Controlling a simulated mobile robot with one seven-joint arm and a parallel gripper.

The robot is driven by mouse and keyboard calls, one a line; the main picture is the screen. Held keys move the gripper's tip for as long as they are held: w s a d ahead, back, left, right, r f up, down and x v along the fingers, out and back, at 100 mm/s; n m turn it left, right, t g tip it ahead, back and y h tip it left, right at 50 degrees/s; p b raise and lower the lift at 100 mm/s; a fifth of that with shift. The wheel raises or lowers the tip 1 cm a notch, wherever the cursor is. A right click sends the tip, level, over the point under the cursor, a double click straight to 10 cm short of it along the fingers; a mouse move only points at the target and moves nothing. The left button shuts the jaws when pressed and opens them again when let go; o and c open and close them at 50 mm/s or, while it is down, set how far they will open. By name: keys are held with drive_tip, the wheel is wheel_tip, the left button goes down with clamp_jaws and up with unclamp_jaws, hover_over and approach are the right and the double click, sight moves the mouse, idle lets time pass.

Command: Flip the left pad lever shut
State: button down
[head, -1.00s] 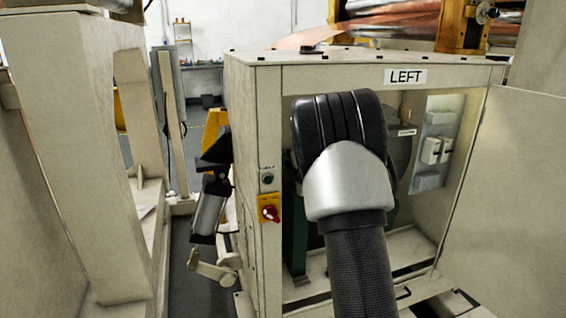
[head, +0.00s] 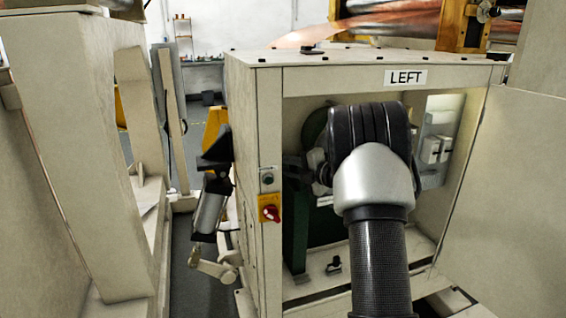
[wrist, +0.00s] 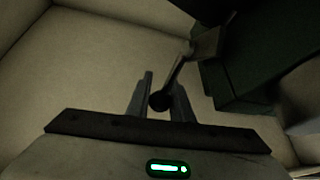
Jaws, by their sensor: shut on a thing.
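In the wrist view, a pad lever shows as a thin grey arm (wrist: 178,70) ending in a round black knob (wrist: 160,101). The arm slants from a grey bracket (wrist: 207,44) at upper right down to the knob. My gripper (wrist: 162,82) has its two fingers on either side of the knob and is shut on it. In the head view, my arm reaches into the open cabinet (head: 330,76) labelled LEFT. My wrist and forearm cover much of the opening, and the lever cannot be made out there.
A dark green block (wrist: 265,60) stands close on the right in the wrist view, beside pale walls. In the head view, the cabinet door (head: 500,200) stands open on the right. A red switch on a yellow plate (head: 269,209) is on the left post.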

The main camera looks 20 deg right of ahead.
drive_tip(key=c, duration=1.6)
unclamp_jaws()
drive_tip(key=shift+o, duration=0.2)
drive_tip(key=p+v, duration=0.1)
drive_tip(key=v, duration=1.6)
drive_tip(key=shift+s+p, duration=0.25)
drive_tip(key=shift+p, duration=0.1)
drive_tip(key=shift+d, duration=0.1)
